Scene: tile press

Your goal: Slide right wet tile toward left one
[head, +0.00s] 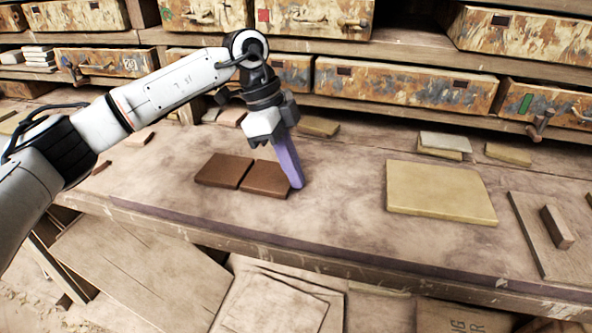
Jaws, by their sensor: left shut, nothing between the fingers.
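Two brown wet tiles lie flat on the bench. The left tile (224,170) and the right tile (266,179) sit side by side with a thin dark gap or seam between them. My left gripper (297,185) points down at the right side of the right tile. Its purple fingers are shut with nothing between them. The fingertips are at or very near the tile's right edge; I cannot tell if they touch. My right gripper is not in view.
A yellowish slab (440,191) lies to the right on the bench (340,225). A wooden board (535,235) with a small block (557,227) is at the far right. Several small tiles lie along the back below the drawers (405,88). The bench between gripper and slab is clear.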

